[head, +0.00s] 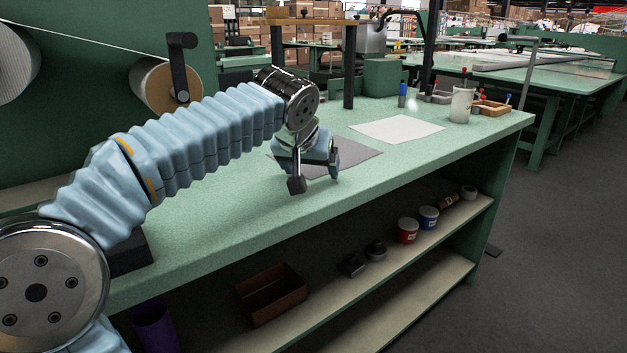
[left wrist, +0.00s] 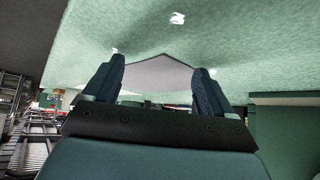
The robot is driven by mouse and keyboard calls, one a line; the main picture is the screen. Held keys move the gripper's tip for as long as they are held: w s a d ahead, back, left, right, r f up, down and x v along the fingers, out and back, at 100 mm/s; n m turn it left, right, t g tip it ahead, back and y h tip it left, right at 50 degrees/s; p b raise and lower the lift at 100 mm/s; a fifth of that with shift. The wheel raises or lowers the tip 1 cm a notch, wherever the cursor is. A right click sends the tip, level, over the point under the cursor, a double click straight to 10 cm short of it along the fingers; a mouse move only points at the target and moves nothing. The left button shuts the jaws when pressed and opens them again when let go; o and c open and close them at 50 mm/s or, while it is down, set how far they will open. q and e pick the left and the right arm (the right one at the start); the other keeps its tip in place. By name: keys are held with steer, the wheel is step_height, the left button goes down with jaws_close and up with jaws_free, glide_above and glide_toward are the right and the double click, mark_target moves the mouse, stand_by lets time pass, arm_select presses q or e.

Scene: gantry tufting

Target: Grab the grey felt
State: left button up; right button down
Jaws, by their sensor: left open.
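The grey felt (head: 352,152) is a dark grey flat sheet lying on the green workbench (head: 230,229). My left gripper (head: 318,185) is above the felt's near edge and hides part of it. Its two fingers are apart with nothing between them. In the left wrist view, the fingers of the left gripper (left wrist: 155,80) stand apart, and a grey sheet (left wrist: 158,74) shows beyond and between them on the green surface. I cannot tell whether a fingertip touches the felt. My right gripper is not in view.
A white sheet (head: 397,129) lies farther back on the bench. A translucent cup (head: 461,105), a blue bottle (head: 402,95) and a wooden tray (head: 491,107) stand at the back. The shelf below holds a brown bin (head: 271,293) and tubs. A dark post (head: 349,68) rises behind the felt.

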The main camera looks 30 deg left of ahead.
arm_select(q)
steer(key=shift+c, duration=0.2)
stand_by(0.3)
steer(key=shift+f, duration=0.1)
jaws_close()
stand_by(0.8)
step_height(320, 180, up, 4)
steer(key=p, duration=0.3)
steer(key=shift+w+p, duration=0.1)
steer(key=shift+p, duration=0.2)
step_height(320, 180, up, 8)
steer(key=shift+b, duration=0.35)
